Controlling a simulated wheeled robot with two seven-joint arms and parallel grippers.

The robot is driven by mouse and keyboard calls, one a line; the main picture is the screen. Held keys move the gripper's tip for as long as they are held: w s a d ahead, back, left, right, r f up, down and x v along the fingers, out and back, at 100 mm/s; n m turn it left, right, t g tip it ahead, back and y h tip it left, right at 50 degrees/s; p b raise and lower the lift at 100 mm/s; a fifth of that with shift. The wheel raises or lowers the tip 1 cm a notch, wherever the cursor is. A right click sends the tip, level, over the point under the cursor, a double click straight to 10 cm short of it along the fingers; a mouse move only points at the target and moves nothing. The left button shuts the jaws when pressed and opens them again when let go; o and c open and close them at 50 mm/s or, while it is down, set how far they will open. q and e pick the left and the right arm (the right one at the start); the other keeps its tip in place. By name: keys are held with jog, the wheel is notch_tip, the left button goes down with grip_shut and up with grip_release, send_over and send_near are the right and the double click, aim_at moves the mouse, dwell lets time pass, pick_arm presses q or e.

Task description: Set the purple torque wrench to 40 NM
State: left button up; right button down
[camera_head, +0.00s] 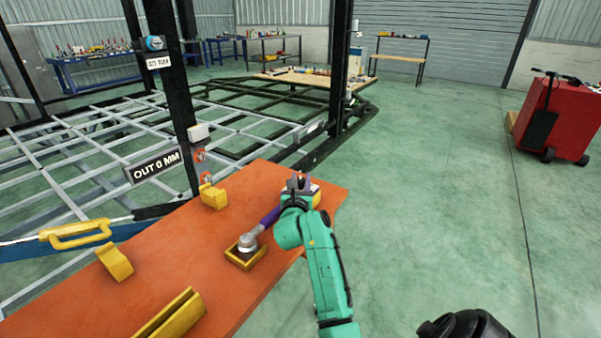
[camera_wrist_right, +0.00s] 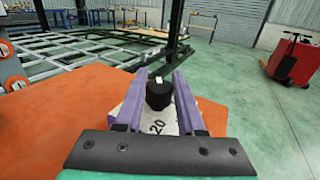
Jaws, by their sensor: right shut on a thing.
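The purple torque wrench (camera_head: 269,218) lies on the orange table. Its grey head (camera_head: 247,243) sits in a small yellow square holder (camera_head: 238,262). My right gripper (camera_head: 298,184) is at the wrench's far end, which it mostly hides in the head view. In the right wrist view, its two fingers (camera_wrist_right: 160,100) are on either side of a black knob (camera_wrist_right: 159,95) with a white mark, and are shut on it. A pale dial face (camera_wrist_right: 160,122) below the knob shows the number 20. My left gripper is not in view.
The orange table (camera_head: 180,245) also bears yellow brackets (camera_head: 213,196) (camera_head: 115,262) and a yellow trough (camera_head: 172,315). A dark post with an "OUT 0 MM" sign (camera_head: 153,167) stands behind its far edge. Green floor to the right is clear up to a red cart (camera_head: 560,118).

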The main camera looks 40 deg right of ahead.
jog(key=n+t+y+p, duration=0.1)
jog(key=y+p, duration=0.1)
jog(key=p, duration=0.1)
jog(key=n+t+y+p, duration=0.1)
jog(key=n+y+p, duration=0.1)
jog(key=p, duration=0.2)
jog(key=n+t+y+p, duration=0.2)
jog(key=p, duration=0.1)
jog(key=shift+s+d+r+y+p, duration=0.1)
jog(key=shift+d+r+y+p, duration=0.05)
jog(key=shift+r+y+p, duration=0.2)
jog(key=shift+f+n+t+y+p, duration=0.2)
jog(key=shift+n+y, duration=0.2)
jog(key=shift+y, duration=0.2)
jog(key=shift+f+n+t+y+p, duration=0.1)
jog(key=shift+n+t+y+p, duration=0.1)
jog(key=shift+n+y, duration=0.3)
jog(key=y, duration=0.1)
jog(key=n+y, duration=0.1)
jog(key=shift+f+y+b, duration=0.25)
jog(key=shift+y+b, duration=0.05)
jog(key=shift+y, duration=0.05)
jog(key=shift+n+y+b, duration=0.45)
jog(key=shift+n+y, duration=0.35)
jog(key=shift+y, duration=0.1)
jog(key=shift+n+y+b, duration=0.45)
jog(key=shift+n+y, duration=0.25)
jog(key=shift+y, duration=0.4)
jog(key=shift+r, duration=0.1)
